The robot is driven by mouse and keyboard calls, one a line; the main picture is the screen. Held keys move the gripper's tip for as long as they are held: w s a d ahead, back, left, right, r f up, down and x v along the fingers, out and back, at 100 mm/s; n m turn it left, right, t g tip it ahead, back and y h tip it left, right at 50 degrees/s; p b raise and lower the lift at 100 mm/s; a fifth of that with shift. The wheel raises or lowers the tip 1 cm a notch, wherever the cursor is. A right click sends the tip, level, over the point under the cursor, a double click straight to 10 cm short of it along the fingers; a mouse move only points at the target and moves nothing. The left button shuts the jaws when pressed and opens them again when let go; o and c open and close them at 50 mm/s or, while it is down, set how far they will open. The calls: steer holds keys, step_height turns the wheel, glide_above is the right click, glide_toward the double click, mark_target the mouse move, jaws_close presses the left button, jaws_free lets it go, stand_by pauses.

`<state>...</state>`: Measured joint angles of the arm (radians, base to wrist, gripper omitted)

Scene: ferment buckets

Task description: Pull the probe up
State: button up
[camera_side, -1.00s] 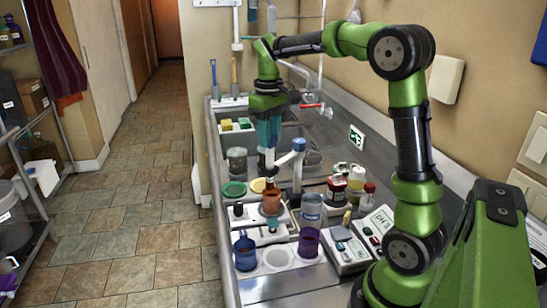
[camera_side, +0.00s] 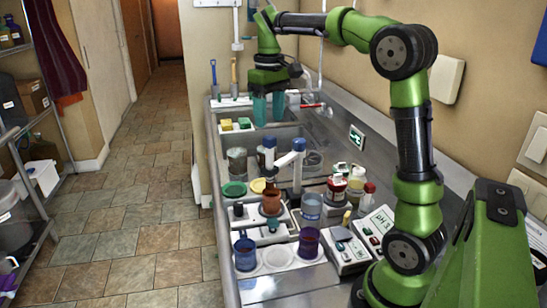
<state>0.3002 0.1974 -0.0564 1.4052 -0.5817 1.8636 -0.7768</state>
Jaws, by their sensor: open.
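The probe (camera_side: 269,158), pale with a dark blue top, stands upright above the reddish-brown cup (camera_side: 271,203). It is at the end of the white arm of a post stand (camera_side: 298,170) with a blue head. Its lower end is not clear, so I cannot tell whether it is inside the cup. My gripper (camera_side: 268,110) points down above the probe, its teal fingers apart and empty, with a gap between the fingertips and the blue top.
A blue cup (camera_side: 245,254) and a purple cup (camera_side: 308,243) stand in the front white rack. A pH meter (camera_side: 375,225) and several bottles are to the right. Green (camera_side: 234,189) and yellow lids lie left of the probe. A sink lies behind.

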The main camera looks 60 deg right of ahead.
step_height(320, 180, up, 12)
steer(key=shift+f, duration=0.15)
stand_by(0.9)
